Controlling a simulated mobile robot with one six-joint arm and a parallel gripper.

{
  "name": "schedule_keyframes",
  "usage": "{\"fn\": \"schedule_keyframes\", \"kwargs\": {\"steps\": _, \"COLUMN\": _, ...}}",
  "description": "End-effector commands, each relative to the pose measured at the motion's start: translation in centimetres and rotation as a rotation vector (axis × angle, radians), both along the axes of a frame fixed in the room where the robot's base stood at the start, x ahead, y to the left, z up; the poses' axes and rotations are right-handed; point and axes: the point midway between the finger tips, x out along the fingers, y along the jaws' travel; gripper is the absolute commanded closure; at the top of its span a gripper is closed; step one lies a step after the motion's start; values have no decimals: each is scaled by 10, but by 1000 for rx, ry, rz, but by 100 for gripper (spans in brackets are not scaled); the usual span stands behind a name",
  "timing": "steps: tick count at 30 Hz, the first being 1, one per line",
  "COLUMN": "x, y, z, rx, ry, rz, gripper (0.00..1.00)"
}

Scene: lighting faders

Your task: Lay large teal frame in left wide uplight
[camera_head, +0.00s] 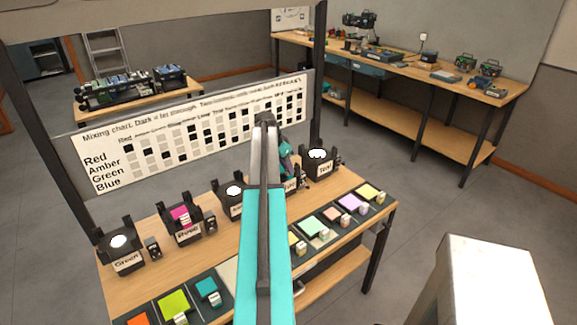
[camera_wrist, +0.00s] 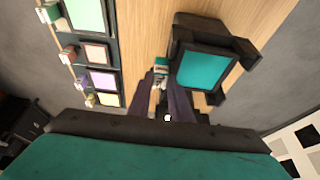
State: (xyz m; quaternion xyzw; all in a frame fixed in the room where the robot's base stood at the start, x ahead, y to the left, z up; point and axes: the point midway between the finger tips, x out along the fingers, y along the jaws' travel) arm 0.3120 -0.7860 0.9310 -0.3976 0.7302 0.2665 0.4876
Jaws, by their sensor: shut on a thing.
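In the wrist view a teal frame (camera_wrist: 203,70) lies within the black posts of an uplight (camera_wrist: 240,52). I cannot tell whether it is fully seated. My gripper (camera_wrist: 170,90) is shut on the small tab (camera_wrist: 160,68) at the frame's left side. In the head view my arm largely hides this uplight (camera_head: 291,184), the fourth from the left. The other uplights are labelled Green (camera_head: 124,262), a second with a magenta top (camera_head: 181,236), a third with a white top (camera_head: 229,206), and Teal (camera_head: 320,166).
Gel frames lie in dark trays along the bench front: orange (camera_head: 137,320), lime (camera_head: 173,303), small teal (camera_head: 207,287), pale green (camera_head: 313,226), pink (camera_head: 334,214), purple (camera_head: 351,203) and yellow (camera_head: 368,191). A mixing chart (camera_head: 190,135) stands behind the uplights. Posts of neighbouring uplights stand close.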

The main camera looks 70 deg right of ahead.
Motion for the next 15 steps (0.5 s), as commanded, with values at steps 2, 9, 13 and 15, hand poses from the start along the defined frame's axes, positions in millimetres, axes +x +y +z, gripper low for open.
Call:
{"fn": "schedule_keyframes", "kwargs": {"steps": 2, "x": 0, "y": 0, "z": -2, "rx": -1, "ry": 1, "rz": 0, "gripper": 100}}
{"fn": "schedule_keyframes", "kwargs": {"steps": 9, "x": 0, "y": 0, "z": -3, "rx": -1, "ry": 1, "rz": 0, "gripper": 68}}
{"fn": "schedule_keyframes", "kwargs": {"steps": 13, "x": 0, "y": 0, "z": -3, "rx": 0, "ry": 0, "rz": 0, "gripper": 60}}
{"fn": "schedule_keyframes", "kwargs": {"steps": 15, "x": 0, "y": 0, "z": -3, "rx": 0, "ry": 0, "rz": 0, "gripper": 60}}
